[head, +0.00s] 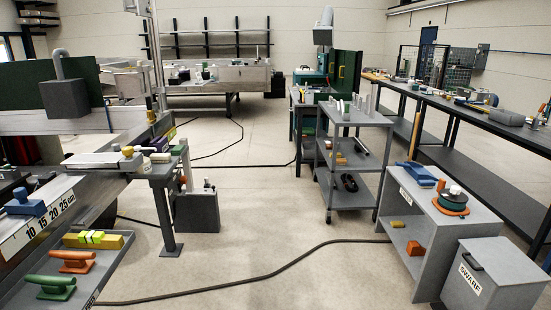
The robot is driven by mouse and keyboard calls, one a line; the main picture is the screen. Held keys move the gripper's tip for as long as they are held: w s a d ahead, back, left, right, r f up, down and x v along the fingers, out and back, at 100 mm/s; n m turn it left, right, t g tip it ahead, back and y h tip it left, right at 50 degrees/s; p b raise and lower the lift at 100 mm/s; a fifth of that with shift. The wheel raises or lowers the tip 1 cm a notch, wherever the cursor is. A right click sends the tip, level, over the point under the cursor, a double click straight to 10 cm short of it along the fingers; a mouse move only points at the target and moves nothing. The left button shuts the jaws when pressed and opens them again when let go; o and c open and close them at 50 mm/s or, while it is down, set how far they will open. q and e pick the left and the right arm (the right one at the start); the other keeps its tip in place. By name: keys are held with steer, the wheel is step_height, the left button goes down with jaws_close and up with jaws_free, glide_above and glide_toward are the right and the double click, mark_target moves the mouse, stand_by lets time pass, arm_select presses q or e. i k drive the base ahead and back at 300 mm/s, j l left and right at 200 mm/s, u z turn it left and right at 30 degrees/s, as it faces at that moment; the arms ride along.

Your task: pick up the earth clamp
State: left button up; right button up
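I cannot pick out the earth clamp with certainty in the head view. A dark, small object (349,182) lies on the lower shelf of the grey trolley, too small to identify. An orange cleat-shaped piece (73,261) and a green one (51,285) sit on the low tray at the bottom left. Neither of my grippers shows in this view.
A grey bench with a size scale (40,225) fills the left. A grey trolley (358,116) stands at centre right, a long workbench (468,112) behind it. A swarf bin (495,275) stands bottom right. A black cable (250,279) crosses the open floor.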

mark_target(148, 101)
steer(key=i, duration=4.9)
steer(key=i+j+z, duration=0.1)
steer(key=i+z, duration=0.25)
steer(key=i, duration=0.2)
steer(key=i+j+z, duration=0.35)
steer(key=i, duration=0.25)
steer(key=i+j+z, duration=0.35)
steer(key=i, duration=0.15)
steer(key=u, duration=4.5)
